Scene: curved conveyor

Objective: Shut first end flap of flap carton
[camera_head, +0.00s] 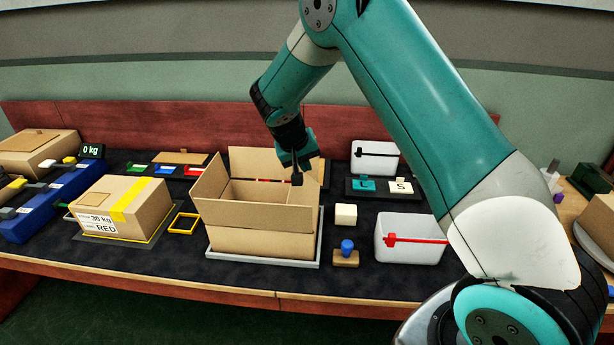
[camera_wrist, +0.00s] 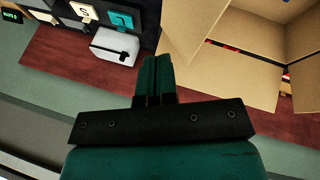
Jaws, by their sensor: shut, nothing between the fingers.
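The flap carton (camera_head: 262,242) is an open brown box on a grey plate (camera_head: 264,261) in the middle of the bench. Its left flap (camera_head: 209,187) and back flap (camera_head: 256,163) stand up. A right flap (camera_head: 313,179) is partly hidden behind my gripper. My gripper (camera_head: 297,178) is shut and empty, pointing down near the carton's right back corner. I cannot tell whether it touches a flap. In the wrist view, my gripper (camera_wrist: 157,62) shows apart from the carton (camera_wrist: 262,50), whose open flaps fill the upper right.
A taped carton (camera_head: 121,209) stands to the left. A white bin (camera_head: 409,239) with a red clip stands to the right, with another white bin (camera_head: 375,157) behind. A cream block (camera_head: 346,214) and a blue-knobbed stamp (camera_head: 346,253) lie close to the carton's right.

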